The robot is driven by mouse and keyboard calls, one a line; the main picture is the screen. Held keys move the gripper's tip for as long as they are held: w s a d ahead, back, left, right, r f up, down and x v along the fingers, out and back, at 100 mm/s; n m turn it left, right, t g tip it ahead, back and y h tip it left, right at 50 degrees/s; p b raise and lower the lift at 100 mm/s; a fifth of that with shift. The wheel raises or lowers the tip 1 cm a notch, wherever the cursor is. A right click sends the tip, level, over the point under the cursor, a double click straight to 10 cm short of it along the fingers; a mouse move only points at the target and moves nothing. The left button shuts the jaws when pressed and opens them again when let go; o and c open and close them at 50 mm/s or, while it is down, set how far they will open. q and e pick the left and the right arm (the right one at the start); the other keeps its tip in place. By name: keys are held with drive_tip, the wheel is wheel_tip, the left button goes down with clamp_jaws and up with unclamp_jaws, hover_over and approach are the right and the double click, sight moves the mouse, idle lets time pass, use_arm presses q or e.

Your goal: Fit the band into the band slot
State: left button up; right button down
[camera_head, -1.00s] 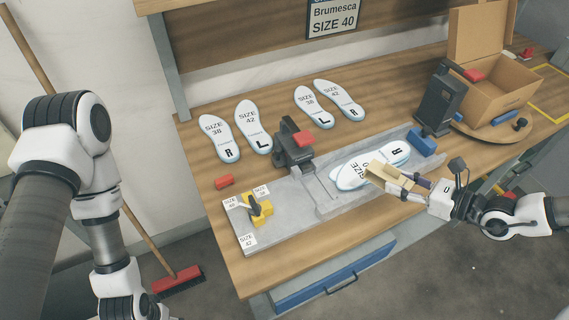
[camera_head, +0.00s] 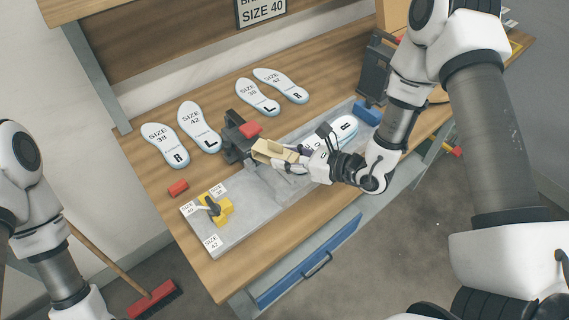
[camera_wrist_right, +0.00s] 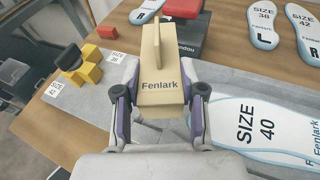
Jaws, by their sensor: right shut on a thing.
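The band, a tan piece with an upright fin and the word Fenlark (camera_wrist_right: 158,86), is held in my right gripper (camera_wrist_right: 160,100). The two fingers press its sides. In the head view the tan band (camera_head: 268,149) is just right of a dark press-like device (camera_head: 236,145) with a red piece (camera_head: 250,130) on it; I cannot tell whether they touch. My right gripper (camera_head: 290,163) is over the grey fixture. In the wrist view the dark device (camera_wrist_right: 190,45) is behind the band, which partly hides it. I cannot make out the band slot. My left gripper is out of view.
A SIZE 40 insole (camera_head: 343,130) lies on the grey fixture plate (camera_head: 225,240), partly behind my right arm. Several insoles lie at the back of the table. A yellow clamp-like part (camera_head: 222,209) and a red block (camera_head: 178,188) are at left. A dark device (camera_head: 374,70) stands at right.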

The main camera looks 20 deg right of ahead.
drive_tip(key=f, duration=0.1)
drive_tip(key=f+p, duration=0.1)
drive_tip(key=f, duration=0.1)
drive_tip(key=shift+w+a+f, duration=0.1)
drive_tip(key=shift+a+f, duration=0.1)
drive_tip(key=shift+a, duration=0.05)
drive_tip(key=shift+d+f, duration=0.1)
drive_tip(key=shift+f, duration=0.3)
drive_tip(key=shift+f+b, duration=0.35)
drive_tip(key=shift+b, duration=0.2)
drive_tip(key=c, duration=0.7)
unclamp_jaws()
drive_tip(key=shift+r, duration=0.1)
drive_tip(key=shift+r, duration=0.1)
